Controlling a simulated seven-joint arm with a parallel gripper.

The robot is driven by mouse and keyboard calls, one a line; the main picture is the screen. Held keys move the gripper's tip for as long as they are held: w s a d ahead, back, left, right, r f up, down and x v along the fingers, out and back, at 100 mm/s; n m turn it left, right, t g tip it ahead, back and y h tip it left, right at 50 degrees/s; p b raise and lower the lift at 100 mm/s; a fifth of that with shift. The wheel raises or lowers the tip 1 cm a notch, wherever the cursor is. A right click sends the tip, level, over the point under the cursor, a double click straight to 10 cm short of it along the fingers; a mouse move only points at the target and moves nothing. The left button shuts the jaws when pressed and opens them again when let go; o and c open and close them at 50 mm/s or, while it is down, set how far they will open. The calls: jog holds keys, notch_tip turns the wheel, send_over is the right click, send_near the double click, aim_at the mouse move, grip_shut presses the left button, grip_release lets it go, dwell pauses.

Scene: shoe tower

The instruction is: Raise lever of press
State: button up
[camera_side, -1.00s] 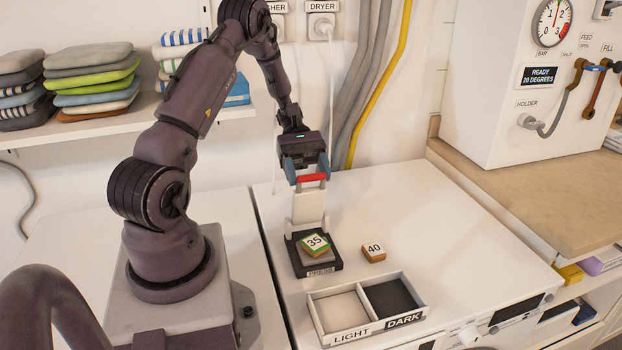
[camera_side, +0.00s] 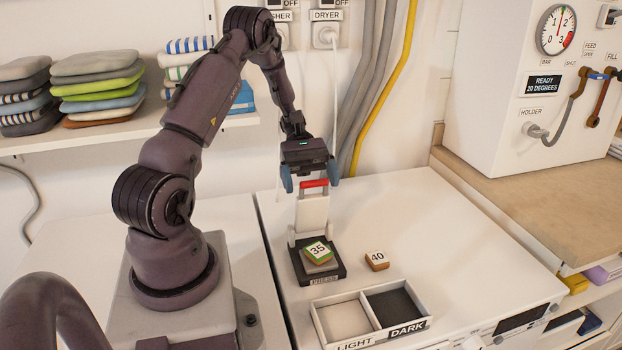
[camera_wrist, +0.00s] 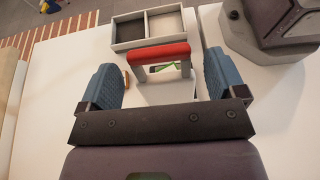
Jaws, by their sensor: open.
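The press (camera_side: 313,214) stands on the white machine top, with a white upright lever frame and a red handle bar (camera_side: 314,184) at its top. A green-edged block marked 35 (camera_side: 318,252) sits on the press's dark base (camera_side: 334,272). My gripper (camera_side: 309,185) is open just above the red bar, its blue fingers spread to either side of it. In the wrist view the red bar (camera_wrist: 158,54) lies between and slightly beyond the two blue fingers (camera_wrist: 158,85), touching neither. The bar partly hides the green-edged block there.
A block marked 40 (camera_side: 376,261) lies right of the press. A divided tray (camera_side: 352,343) labelled LIGHT and DARK stands in front. Grey and yellow conduits (camera_side: 385,85) run down the wall behind. The machine top at right is clear.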

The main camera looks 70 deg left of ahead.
jog(key=v, duration=0.7)
jog(key=shift+a, duration=0.25)
jog(key=s+d+r+m+t+y, duration=0.2)
jog(key=d+r+m+y, duration=0.2)
jog(key=d, duration=0.4)
jog(key=s+d+r+m+t+y, duration=0.1)
jog(key=s+d+r+m+y, duration=0.1)
jog(key=d+r+m+y, duration=0.3)
jog(key=s+d+r+m+t+y, duration=0.2)
jog(key=d+r+m+y, duration=0.2)
jog(key=d+m, duration=0.5)
jog(key=d+r, duration=0.2)
jog(key=d, duration=0.2)
jog(key=shift+s+r+t+y, duration=0.2)
jog(key=shift+r+t+y, duration=0.1)
jog(key=shift+y, duration=0.1)
